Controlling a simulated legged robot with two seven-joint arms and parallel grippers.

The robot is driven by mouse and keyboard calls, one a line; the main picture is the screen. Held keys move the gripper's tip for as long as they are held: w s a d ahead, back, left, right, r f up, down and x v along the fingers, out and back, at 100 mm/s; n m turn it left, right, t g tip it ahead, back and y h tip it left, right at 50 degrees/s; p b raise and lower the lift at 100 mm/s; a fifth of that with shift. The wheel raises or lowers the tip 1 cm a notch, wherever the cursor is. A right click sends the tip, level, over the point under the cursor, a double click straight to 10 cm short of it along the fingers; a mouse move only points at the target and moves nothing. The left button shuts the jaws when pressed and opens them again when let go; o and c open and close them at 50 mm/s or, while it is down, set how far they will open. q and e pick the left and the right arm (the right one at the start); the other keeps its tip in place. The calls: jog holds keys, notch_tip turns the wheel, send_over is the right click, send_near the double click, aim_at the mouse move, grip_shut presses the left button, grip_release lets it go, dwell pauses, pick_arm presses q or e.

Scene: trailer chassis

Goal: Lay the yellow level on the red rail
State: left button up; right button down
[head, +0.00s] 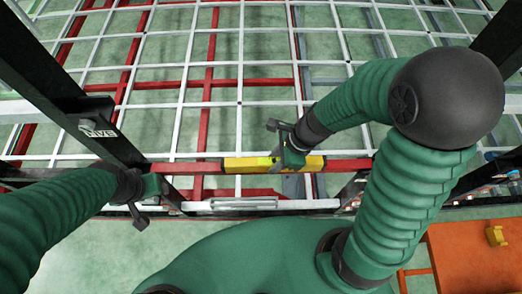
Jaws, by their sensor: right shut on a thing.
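The yellow level (245,164) lies along the line of the red rail (350,167) in the head view and covers the rail's middle part. It is roughly parallel to the rail; I cannot tell whether it touches it or hangs just above. My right gripper (283,153) is shut on the level right of its middle and hides part of it. My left gripper (142,212) is to the lower left, apart from the level and in front of the rail's left end. Its jaw opening is not clear.
A white wire grid (240,62) with red beams (209,75) fills the area behind the rail. A black post (55,75) stands at the left. An orange table (460,260) with a small yellow object (496,236) is at the lower right.

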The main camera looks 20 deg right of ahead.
jog(key=w+a, duration=0.1)
jog(key=w+a+p, duration=0.1)
jog(key=w, duration=0.1)
jog(key=shift+w+a+f, duration=0.2)
jog(key=shift+w, duration=0.1)
jog(key=f, duration=0.2)
jog(key=shift+s+a+f, duration=0.3)
jog(key=shift+s+f, duration=0.1)
jog(key=shift+a+f, duration=0.1)
jog(key=shift+f, duration=0.2)
jog(key=shift+w, duration=0.1)
jog(key=shift+w+f, duration=0.2)
jog(key=shift+w, duration=0.05)
jog(key=c, duration=1.1)
grip_release()
jog(key=shift+d, duration=0.2)
jog(key=shift+c, duration=0.2)
jog(key=shift+s+r, duration=0.1)
jog(key=shift+s, duration=0.1)
